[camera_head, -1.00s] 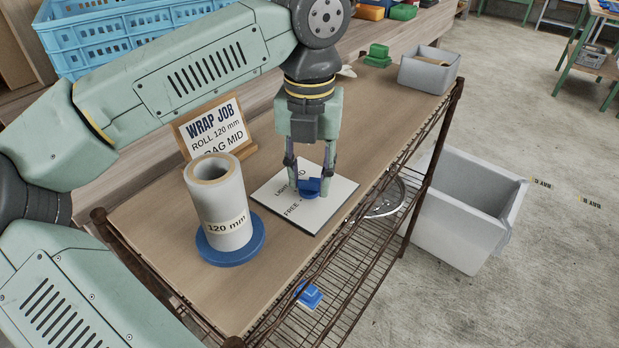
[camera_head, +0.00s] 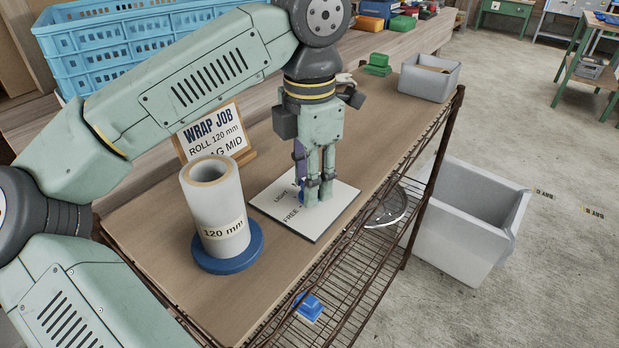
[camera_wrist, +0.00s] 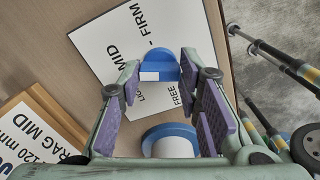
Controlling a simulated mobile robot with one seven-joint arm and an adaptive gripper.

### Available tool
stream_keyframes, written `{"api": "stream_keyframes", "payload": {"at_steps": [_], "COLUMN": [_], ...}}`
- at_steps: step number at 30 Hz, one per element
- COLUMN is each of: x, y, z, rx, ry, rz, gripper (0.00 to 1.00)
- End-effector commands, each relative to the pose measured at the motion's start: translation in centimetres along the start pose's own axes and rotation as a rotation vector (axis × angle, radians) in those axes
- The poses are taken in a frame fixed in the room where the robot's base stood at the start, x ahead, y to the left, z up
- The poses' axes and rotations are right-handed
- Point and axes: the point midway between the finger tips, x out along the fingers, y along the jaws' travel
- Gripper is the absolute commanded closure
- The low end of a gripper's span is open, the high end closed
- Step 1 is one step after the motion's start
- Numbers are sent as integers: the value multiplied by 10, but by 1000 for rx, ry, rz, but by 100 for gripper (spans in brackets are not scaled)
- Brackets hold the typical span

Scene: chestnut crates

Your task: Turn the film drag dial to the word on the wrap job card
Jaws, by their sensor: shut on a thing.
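The film drag dial is a blue knob (camera_wrist: 158,66) with a white mark, on a white plate (camera_head: 330,212). The plate carries the words FREE, LIGHT, MID and FIRM around it. My gripper (camera_head: 314,190) points down over the plate, its fingers shut on the knob's two sides, as the wrist view (camera_wrist: 160,69) also shows. In the head view the fingers hide most of the dial. I cannot tell for sure which word the mark faces. The wrap job card (camera_head: 212,133) stands behind, in a wooden holder, and reads ROLL 120 mm and, partly covered, DRAG MID.
A white film roll (camera_head: 217,205) marked 120 mm stands on a blue round base (camera_head: 228,262), left of the plate. A grey bin (camera_head: 430,78) and green blocks (camera_head: 377,66) sit at the far end. A large grey tub (camera_head: 465,220) stands on the floor at right.

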Motion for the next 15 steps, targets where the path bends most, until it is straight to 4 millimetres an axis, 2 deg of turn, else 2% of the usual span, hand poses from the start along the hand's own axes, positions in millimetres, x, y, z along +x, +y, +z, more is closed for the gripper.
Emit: {"api": "stream_keyframes", "payload": {"at_steps": [6, 15], "x": [0, 0], "y": [0, 0], "z": [0, 0], "rx": [85, 122], "ry": [-3, -2], "rz": [0, 1], "gripper": [96, 96]}}
